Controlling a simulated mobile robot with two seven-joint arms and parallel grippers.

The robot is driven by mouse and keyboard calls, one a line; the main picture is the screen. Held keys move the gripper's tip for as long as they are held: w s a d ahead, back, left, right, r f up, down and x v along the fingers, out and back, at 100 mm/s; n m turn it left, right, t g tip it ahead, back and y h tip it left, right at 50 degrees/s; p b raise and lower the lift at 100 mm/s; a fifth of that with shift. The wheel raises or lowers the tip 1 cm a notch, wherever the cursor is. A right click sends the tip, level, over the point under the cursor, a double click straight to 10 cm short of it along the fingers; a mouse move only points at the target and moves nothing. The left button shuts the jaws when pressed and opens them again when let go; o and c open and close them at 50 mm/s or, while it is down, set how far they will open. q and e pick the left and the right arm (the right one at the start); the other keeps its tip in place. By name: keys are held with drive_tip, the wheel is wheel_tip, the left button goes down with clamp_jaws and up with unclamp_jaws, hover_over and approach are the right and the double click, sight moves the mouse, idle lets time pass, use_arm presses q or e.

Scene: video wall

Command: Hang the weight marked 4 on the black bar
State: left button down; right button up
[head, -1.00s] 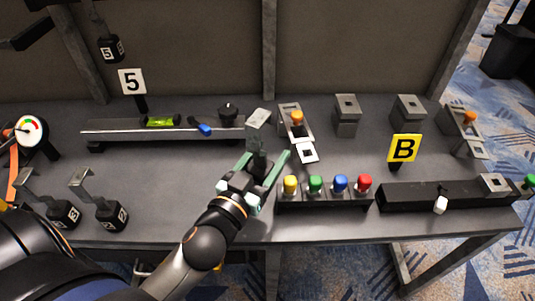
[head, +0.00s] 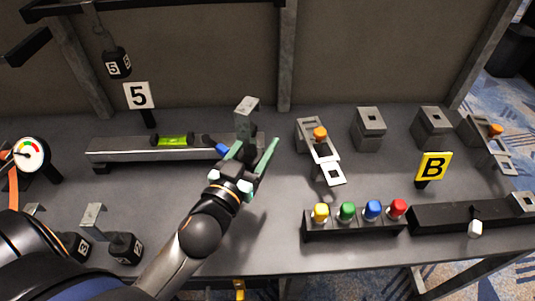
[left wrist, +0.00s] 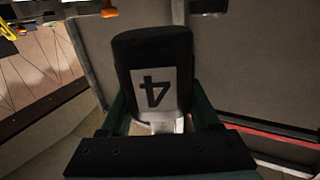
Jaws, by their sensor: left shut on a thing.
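My left gripper (head: 258,155) is shut on the weight marked 4 (left wrist: 150,82), above the middle of the table. In the left wrist view the weight is a black cylinder with a white label, its 4 upside down. In the head view its grey flat hook (head: 247,108) stands up above the fingers, while the fingers mostly hide its body. The black bar (head: 60,14) runs across the top left corner, left of and apart from the held weight. A black weight marked 5 (head: 117,64) hangs there. My right gripper is not in view.
A "5" sign (head: 138,95) and a beam with a green level (head: 173,141) stand at the left back. Two hooked weights (head: 125,248) sit at the front left near a gauge (head: 29,154). Coloured buttons (head: 346,211) and a "B" sign (head: 433,166) are at the right.

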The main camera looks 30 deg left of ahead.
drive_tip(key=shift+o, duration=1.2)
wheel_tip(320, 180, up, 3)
drive_tip(key=p, duration=0.3)
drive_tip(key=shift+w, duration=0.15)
use_arm(q)
drive_tip(key=w+a+r+n+g+y+p, duration=0.1)
drive_tip(key=w+a+r+n+y+p, duration=0.25)
drive_tip(key=a+r, duration=0.55)
drive_tip(key=w+a+r+n+g+y+p, duration=0.1)
drive_tip(key=w+a+r+n+y+p, duration=0.25)
drive_tip(key=a, duration=0.85)
drive_tip(key=w+a+m+b, duration=0.1)
drive_tip(key=w+a+b, duration=0.3)
drive_tip(key=w+b, duration=0.2)
drive_tip(key=shift+w+a+f+m+y, duration=0.3)
drive_tip(key=shift+w+f+m+y, duration=0.1)
drive_tip(key=shift+w, duration=0.1)
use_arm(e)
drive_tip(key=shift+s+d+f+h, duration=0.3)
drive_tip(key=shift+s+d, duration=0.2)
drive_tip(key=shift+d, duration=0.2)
